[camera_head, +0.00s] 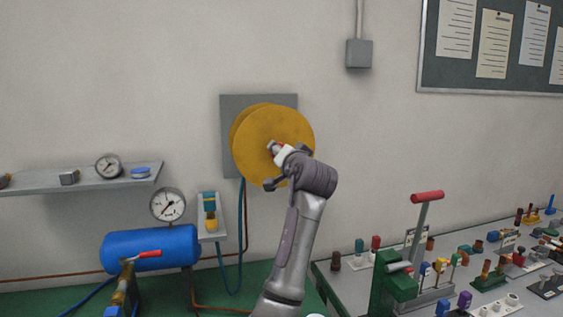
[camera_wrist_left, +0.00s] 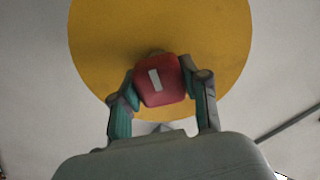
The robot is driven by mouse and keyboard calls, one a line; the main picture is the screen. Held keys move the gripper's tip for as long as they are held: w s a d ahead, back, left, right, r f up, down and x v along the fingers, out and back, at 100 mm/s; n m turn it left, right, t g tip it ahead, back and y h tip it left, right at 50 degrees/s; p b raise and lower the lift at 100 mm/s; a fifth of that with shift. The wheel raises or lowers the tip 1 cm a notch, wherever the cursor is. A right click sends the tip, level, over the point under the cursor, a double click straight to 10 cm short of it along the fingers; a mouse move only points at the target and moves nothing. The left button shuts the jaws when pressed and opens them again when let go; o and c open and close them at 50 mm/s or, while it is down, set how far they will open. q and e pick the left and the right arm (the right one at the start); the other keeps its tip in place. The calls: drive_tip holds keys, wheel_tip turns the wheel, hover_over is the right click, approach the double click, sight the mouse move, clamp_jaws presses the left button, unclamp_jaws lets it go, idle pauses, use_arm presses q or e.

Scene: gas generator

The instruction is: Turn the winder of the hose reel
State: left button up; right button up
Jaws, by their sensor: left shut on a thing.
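The hose reel (camera_head: 262,128) is a yellow round drum on a grey wall plate. Its yellow face also fills the top of the left wrist view (camera_wrist_left: 100,45). The winder (camera_wrist_left: 161,80) is a red block with a pale stripe in front of the yellow disc. My left gripper (camera_wrist_left: 161,88) has a finger on each side of the red block and is shut on it. In the head view my left gripper (camera_head: 277,149) is at the disc's middle, and my arm hides the disc's lower right part. My right gripper is not in view.
A blue tank (camera_head: 150,248) with a gauge (camera_head: 167,205) stands at lower left, below a grey shelf (camera_head: 90,180). A blue hose (camera_head: 240,240) hangs under the reel. A bench at right holds a red-handled lever (camera_head: 427,197) and many small parts. The wall around the reel is clear.

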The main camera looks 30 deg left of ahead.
use_arm(q)
drive_tip(key=n, duration=0.1)
drive_tip(key=n+b, duration=0.1)
drive_tip(key=shift+f+n, duration=0.25)
drive_tip(key=shift+n, duration=0.05)
drive_tip(key=shift+n+b, duration=0.75)
drive_tip(key=shift+n, duration=0.75)
drive_tip(key=o, duration=1.1)
drive_tip(key=shift+r, duration=0.1)
drive_tip(key=shift+o, duration=0.2)
drive_tip(key=shift+r, duration=0.1)
drive_tip(key=shift+s+d, duration=0.1)
drive_tip(key=v, duration=1.1)
drive_tip(key=shift+s+d, duration=0.2)
drive_tip(key=shift+d, duration=0.15)
